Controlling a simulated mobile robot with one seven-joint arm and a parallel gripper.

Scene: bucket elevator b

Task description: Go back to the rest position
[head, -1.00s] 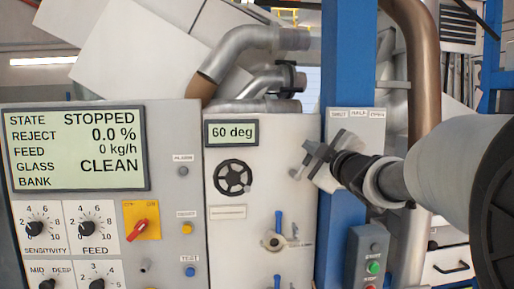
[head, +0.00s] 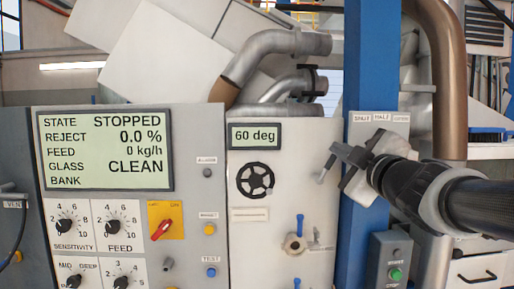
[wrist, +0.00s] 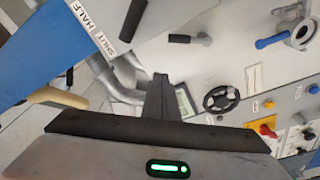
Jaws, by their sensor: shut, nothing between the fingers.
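My gripper (head: 342,154) is shut and empty. In the head view it hangs in front of the blue column, just below a plate (head: 379,119) lettered SHUT, HALF and OPEN. In the wrist view its dark, closed fingers (wrist: 159,96) point towards the pale machine panel. A small lever (head: 326,168) shows just left of the gripper in the head view; I see no contact with it. My arm reaches in from the right edge and hides part of the column.
The control panel (head: 120,210) reads STOPPED and CLEAN. A handwheel (head: 255,180) sits under the 60 deg display (head: 254,136). A blue-handled valve (head: 295,241) is below. The blue column (head: 370,60) and a brown pipe (head: 446,90) stand near my arm. A button box (head: 390,262) is below it.

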